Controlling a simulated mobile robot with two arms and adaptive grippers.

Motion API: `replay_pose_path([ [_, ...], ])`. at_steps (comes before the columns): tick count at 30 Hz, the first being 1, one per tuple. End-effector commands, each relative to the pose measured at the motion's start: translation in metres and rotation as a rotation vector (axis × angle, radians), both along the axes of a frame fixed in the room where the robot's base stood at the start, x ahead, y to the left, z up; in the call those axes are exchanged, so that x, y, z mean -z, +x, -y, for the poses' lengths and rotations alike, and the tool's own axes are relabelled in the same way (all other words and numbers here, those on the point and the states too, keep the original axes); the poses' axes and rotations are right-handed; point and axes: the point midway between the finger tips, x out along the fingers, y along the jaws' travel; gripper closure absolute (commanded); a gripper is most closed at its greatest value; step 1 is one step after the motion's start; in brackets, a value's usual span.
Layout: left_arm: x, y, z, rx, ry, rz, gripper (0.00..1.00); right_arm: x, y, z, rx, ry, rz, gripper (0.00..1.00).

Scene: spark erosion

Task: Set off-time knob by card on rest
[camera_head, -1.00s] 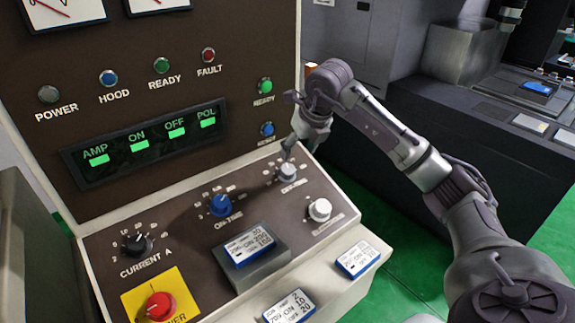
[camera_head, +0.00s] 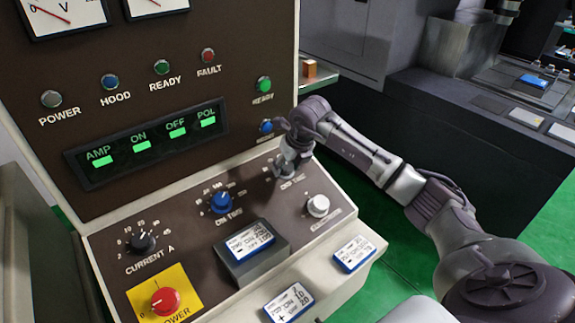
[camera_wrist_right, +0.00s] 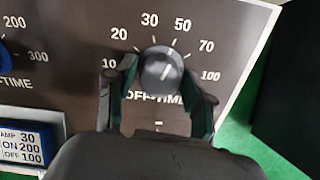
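The grey off-time knob (camera_wrist_right: 160,68) sits in a printed scale from 10 to 100 in the right wrist view; its pointer direction is hard to tell. My right gripper (camera_wrist_right: 160,76) is open, with a finger on each side of the knob and small gaps visible. In the head view my right gripper (camera_head: 288,166) covers the knob. The card on the rest (camera_head: 249,241) leans on a dark block (camera_head: 262,264). In the wrist view this card (camera_wrist_right: 22,146) reads AMP 30, ON 200, OFF 100. My left gripper is out of view.
The blue on-time knob (camera_head: 221,203), black current knob (camera_head: 143,242) and a pale knob (camera_head: 318,206) are on the same sloping panel. A red power button (camera_head: 165,301) sits at front left. Two loose cards (camera_head: 288,302) (camera_head: 354,253) lie on the front ledge.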

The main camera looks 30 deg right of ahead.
Motion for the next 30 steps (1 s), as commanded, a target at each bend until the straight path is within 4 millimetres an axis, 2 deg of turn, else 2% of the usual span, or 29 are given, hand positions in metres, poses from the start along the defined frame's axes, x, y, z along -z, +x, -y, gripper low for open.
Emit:
replay_pose_path([
  [1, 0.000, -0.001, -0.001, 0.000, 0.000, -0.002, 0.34, 0.000, 0.000, 0.000, 0.000, 0.000, 0.000, 0.60],
  [7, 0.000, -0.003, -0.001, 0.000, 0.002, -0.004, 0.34, -0.001, 0.000, 0.000, 0.000, 0.000, 0.000, 0.94],
  [19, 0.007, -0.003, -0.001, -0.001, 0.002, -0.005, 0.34, 0.000, 0.000, 0.000, 0.073, 0.026, 0.000, 0.94],
  [30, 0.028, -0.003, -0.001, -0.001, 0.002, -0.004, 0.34, 0.001, 0.001, 0.000, 0.351, 0.127, -0.006, 0.94],
])
